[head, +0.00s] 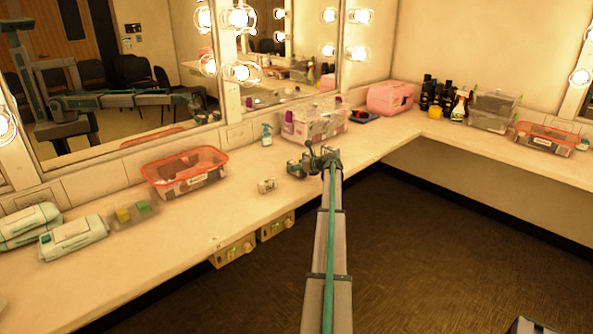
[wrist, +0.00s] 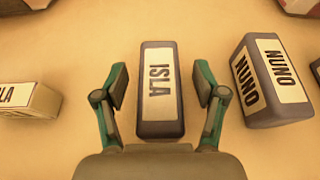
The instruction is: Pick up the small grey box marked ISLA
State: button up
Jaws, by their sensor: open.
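The small grey box marked ISLA (wrist: 160,112) lies in the middle of the wrist view, label facing the camera. My gripper (wrist: 161,84) is open, one finger at each side of this box, with a visible gap on both sides. I cannot tell from this view how far the fingertips are above the counter. A grey box marked NUNO (wrist: 268,82) stands to the right. A cream box whose label shows only "LA" (wrist: 30,98) is at the left edge, partly cut off. In the head view my gripper (head: 312,160) is over the counter; the labels there are too small to read.
The counter (head: 225,212) runs along the mirrors. A small pale box (head: 267,186) sits on it near my gripper. An orange-rimmed bin (head: 186,172) stands to the left and a clear bin (head: 318,122) behind. Dark box edges show at the wrist view's top corners.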

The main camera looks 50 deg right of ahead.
jog(key=shift+c, duration=0.2)
jog(key=c, duration=1.3)
jog(key=shift+o, duration=0.2)
jog(key=shift+r, duration=0.2)
